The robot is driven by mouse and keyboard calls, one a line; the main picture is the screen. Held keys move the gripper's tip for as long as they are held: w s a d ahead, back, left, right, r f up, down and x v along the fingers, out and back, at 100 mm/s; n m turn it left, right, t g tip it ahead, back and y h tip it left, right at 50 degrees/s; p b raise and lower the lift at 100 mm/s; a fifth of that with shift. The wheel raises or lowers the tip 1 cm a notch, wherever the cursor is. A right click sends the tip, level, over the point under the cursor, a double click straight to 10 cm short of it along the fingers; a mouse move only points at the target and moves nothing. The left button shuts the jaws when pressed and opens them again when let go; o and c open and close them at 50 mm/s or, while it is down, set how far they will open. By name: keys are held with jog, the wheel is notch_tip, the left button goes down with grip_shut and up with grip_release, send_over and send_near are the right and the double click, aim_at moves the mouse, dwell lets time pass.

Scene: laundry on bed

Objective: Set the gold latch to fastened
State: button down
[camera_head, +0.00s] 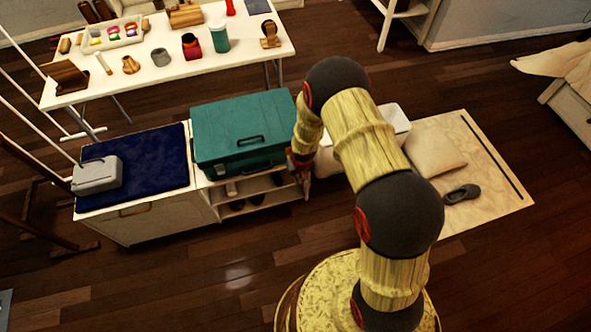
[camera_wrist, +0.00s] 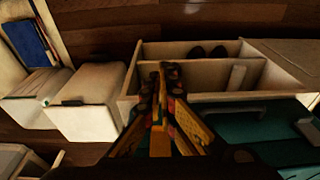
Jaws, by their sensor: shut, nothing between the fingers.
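A teal case (camera_head: 240,130) with a dark handle lies closed on a low shelf unit in the head view. Part of it shows at the lower right of the wrist view (camera_wrist: 240,130), with a pale fitting on it. I cannot make out a gold latch in either view. My gripper (camera_head: 299,166) is at the case's front right corner, largely hidden by my arm in the head view; I cannot tell whether it touches the case. In the wrist view my gripper (camera_wrist: 162,80) is shut and empty, its fingers pointing toward the shelf compartments.
The shelf unit (camera_head: 263,196) holds shoes in its open compartments. A white table (camera_head: 155,84) with many small items stands behind. A beige cushion (camera_head: 433,152) and a dark shoe (camera_head: 461,194) lie right.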

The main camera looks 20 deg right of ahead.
jog(key=s, duration=0.6)
jog(key=shift+s, duration=0.4)
jog(key=shift+r, duration=0.1)
jog(key=s+r+g, duration=0.2)
jog(key=s+g, duration=0.1)
jog(key=s, duration=0.6)
jog(key=s+r+t, duration=0.2)
jog(key=s+r, duration=0.1)
jog(key=r, duration=1.3)
jog(key=s+r+t, duration=0.2)
jog(key=s+r, duration=0.2)
jog(key=r, duration=1.3)
jog(key=s+r+t, duration=0.2)
jog(key=s+r, duration=0.1)
jog(key=r, duration=1.4)
jog(key=shift+s+d+r, duration=0.25)
jog(key=shift+s, duration=0.05)
